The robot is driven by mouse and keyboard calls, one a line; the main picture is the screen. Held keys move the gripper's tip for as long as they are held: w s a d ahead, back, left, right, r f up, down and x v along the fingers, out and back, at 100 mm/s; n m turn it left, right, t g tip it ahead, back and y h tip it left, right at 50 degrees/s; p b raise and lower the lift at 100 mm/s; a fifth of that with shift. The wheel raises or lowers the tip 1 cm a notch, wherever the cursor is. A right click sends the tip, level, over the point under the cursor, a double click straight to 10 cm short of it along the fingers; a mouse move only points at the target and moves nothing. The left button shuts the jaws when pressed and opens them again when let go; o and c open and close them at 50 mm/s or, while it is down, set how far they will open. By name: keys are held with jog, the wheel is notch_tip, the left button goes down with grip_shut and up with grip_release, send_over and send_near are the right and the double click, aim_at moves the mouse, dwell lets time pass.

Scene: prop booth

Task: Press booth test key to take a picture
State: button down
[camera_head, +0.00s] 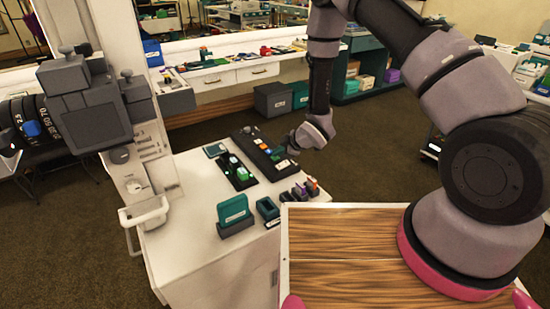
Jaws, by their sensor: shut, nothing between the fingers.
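A large grey camera (85,105) with a numbered lens barrel stands at the left, and a blue button shows on the barrel. A long dark panel (262,152) with small coloured pieces, including white, orange and green, lies on the white cart top. I cannot tell which piece is the booth test key. My gripper (289,146) is at the end of the downward-reaching arm, close to the right side of this panel. It is small and partly hidden by the wrist, but looks shut and empty. I cannot tell whether it touches the panel.
The white cart (190,215) also holds a black tray (238,178) of small items, a teal block (233,212), a teal open holder (267,209) and several small dark pieces (306,189). A wooden top (350,250) adjoins it. Counters with bins stand behind, across open carpet.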

aim_at(278, 158)
jog(key=shift+f, duration=0.2)
jog(key=shift+r, duration=0.8)
jog(key=shift+r, duration=0.1)
jog(key=shift+r, duration=2.4)
